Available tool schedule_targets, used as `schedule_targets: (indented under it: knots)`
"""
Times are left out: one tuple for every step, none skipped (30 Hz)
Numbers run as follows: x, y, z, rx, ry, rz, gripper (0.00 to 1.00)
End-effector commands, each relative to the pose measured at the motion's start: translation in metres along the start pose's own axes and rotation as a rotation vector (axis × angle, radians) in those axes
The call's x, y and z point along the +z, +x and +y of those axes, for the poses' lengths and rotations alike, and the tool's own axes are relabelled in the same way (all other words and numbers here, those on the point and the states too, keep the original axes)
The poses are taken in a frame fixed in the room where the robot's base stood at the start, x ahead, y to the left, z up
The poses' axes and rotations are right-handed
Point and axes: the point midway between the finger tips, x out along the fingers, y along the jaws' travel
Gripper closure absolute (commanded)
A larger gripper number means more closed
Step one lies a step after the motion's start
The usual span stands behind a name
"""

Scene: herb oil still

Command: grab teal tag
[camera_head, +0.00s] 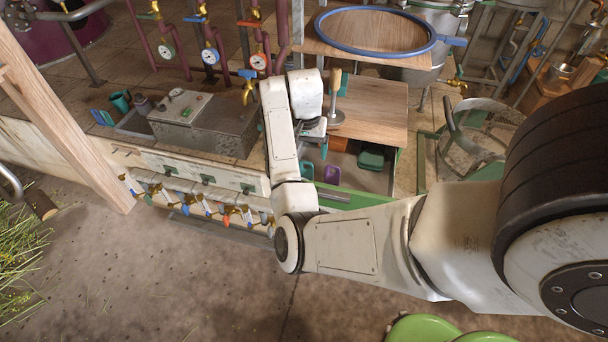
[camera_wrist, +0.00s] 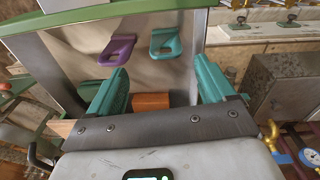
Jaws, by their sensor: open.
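The teal tag (camera_wrist: 166,43) has a slot opening and rests against the pale inner panel of a green-edged bin, beyond my fingertips in the wrist view. In the head view it is a small green-teal shape (camera_head: 307,170) just below my gripper, partly hidden by the arm. My gripper (camera_wrist: 163,68) has two teal fingers spread wide, with nothing between them. The tag shows past the gap, slightly up from its middle, and apart from both fingers. The fingers are mostly hidden in the head view.
A purple tag (camera_wrist: 117,50) lies left of the teal one in the wrist view. An orange-brown block (camera_wrist: 151,101) shows between the fingers, farther down. A wooden board (camera_head: 375,110) stands close by my gripper.

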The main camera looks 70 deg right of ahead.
Motion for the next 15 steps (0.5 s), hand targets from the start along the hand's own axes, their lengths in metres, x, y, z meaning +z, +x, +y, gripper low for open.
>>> schedule_targets:
  knots:
    - [-0.004,-0.003,-0.002,-0.01,0.033,-0.024,0.17]
    - [-0.005,-0.004,-0.003,-0.014,0.048,-0.036,0.17]
    - [-0.006,-0.004,-0.004,-0.017,0.065,-0.048,0.17]
    - [-0.006,-0.005,-0.004,-0.019,0.074,-0.056,0.17]
    - [-0.007,-0.004,-0.004,-0.019,0.081,-0.061,0.17]
    - [-0.007,-0.003,-0.005,-0.02,0.086,-0.066,0.17]
    - [-0.007,0.0,-0.005,-0.02,0.088,-0.068,0.17]
    - [-0.006,0.003,-0.005,-0.02,0.089,-0.07,0.17]
    - [-0.006,0.008,-0.005,-0.019,0.09,-0.07,0.17]
    - [-0.006,0.013,-0.004,-0.018,0.089,-0.071,0.17]
    - [-0.005,0.018,-0.005,-0.019,0.088,-0.07,0.17]
    - [-0.005,0.024,-0.005,-0.019,0.088,-0.071,0.17]
    - [-0.005,0.029,-0.005,-0.02,0.088,-0.07,0.17]
    - [-0.004,0.033,-0.006,-0.02,0.088,-0.069,0.17]
    - [-0.004,0.038,-0.006,-0.02,0.088,-0.069,0.17]
